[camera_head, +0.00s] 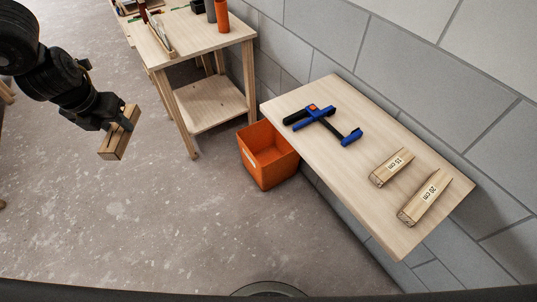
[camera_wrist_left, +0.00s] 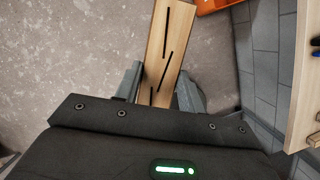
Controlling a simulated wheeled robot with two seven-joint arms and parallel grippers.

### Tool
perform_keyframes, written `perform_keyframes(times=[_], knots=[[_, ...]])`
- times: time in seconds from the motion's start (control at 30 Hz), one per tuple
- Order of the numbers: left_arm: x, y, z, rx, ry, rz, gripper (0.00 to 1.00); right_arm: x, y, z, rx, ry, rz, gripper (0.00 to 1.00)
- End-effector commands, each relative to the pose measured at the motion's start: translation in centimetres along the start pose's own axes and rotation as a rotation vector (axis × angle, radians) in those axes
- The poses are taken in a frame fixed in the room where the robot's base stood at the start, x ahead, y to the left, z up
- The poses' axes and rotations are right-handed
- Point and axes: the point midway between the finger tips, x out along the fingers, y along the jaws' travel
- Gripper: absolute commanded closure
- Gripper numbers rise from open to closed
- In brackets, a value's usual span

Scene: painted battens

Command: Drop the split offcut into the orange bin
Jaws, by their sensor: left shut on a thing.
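The split offcut (camera_head: 117,141) is a short pale wooden block, held above the floor at the left of the head view. In the left wrist view the offcut (camera_wrist_left: 167,45) shows several dark slits along its face. My left gripper (camera_head: 124,123) is shut on it; its fingers (camera_wrist_left: 160,90) press on both sides of the block. The orange bin (camera_head: 266,163) stands on the floor to the right of the offcut, and its inside looks empty. A corner of the bin (camera_wrist_left: 215,5) shows at the top of the left wrist view. My right gripper is not in view.
A wall-side table (camera_head: 330,160) to the right of the bin holds a blue clamp (camera_head: 323,122) and two labelled wood pieces, 15 cm (camera_head: 392,167) and 20 cm (camera_head: 424,198). A wooden stand (camera_head: 211,105) is behind the bin. The floor between offcut and bin is clear.

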Motion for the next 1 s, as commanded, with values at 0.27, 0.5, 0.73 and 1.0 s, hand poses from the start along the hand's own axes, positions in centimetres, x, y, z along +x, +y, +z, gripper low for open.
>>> perform_keyframes(times=[0.27, 0.5, 0.73, 1.0], knots=[[0.0, 0.0, 0.0, 0.0, -0.001, 0.0, 0.85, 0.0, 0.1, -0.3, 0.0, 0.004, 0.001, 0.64], [0.0, -0.1, 0.0, 0.015, 0.0, -0.005, 0.85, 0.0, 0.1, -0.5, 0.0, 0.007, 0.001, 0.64], [0.9, -2.4, -0.7, 0.333, 0.001, -0.104, 0.85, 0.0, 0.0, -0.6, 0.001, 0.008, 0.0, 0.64], [2.4, -7.9, -2.4, 1.109, 0.002, -0.348, 0.85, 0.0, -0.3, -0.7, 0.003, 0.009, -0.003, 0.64]])
